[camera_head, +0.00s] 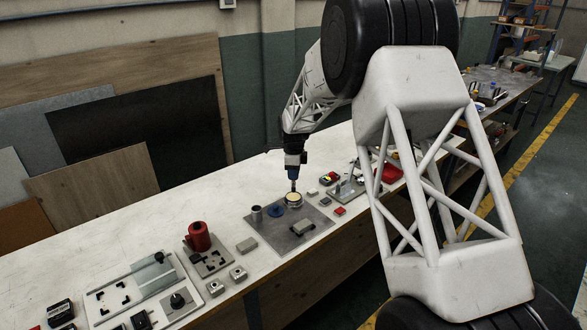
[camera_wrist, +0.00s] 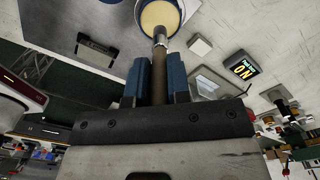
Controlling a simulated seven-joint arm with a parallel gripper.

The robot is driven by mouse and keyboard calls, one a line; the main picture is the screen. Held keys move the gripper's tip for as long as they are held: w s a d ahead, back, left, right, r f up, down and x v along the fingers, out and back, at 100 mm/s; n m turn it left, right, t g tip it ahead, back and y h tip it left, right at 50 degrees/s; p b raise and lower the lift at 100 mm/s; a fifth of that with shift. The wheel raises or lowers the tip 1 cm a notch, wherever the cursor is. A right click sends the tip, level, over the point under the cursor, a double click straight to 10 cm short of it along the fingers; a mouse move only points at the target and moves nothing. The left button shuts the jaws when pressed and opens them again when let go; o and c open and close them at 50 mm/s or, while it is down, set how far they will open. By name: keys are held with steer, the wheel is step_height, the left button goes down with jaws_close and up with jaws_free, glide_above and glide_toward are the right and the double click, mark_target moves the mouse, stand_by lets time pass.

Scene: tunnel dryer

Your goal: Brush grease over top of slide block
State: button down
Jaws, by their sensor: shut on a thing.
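My gripper (camera_head: 292,170) points down over the grey mat (camera_head: 272,233) on the bench. It is shut on a brush (camera_wrist: 159,68), whose handle runs between the blue fingers in the wrist view. In the head view the brush (camera_head: 294,186) is upright. Its tip is at a round tin of pale yellow grease (camera_head: 293,199); how deep it reaches is hidden. In the wrist view the grease tin (camera_wrist: 160,16) is at the top, beyond the brush. A grey block, seemingly the slide block (camera_head: 303,227), lies on the mat nearer the front edge, apart from the brush.
A red cylindrical item (camera_head: 199,237) stands on a plate further left. The bench's back strip is clear.

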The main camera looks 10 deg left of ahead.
steer(key=shift+f, duration=0.7)
steer(key=shift+f, duration=0.65)
stand_by(2.4)
steer(key=shift+r, duration=3.6)
steer(key=shift+d, duration=0.15)
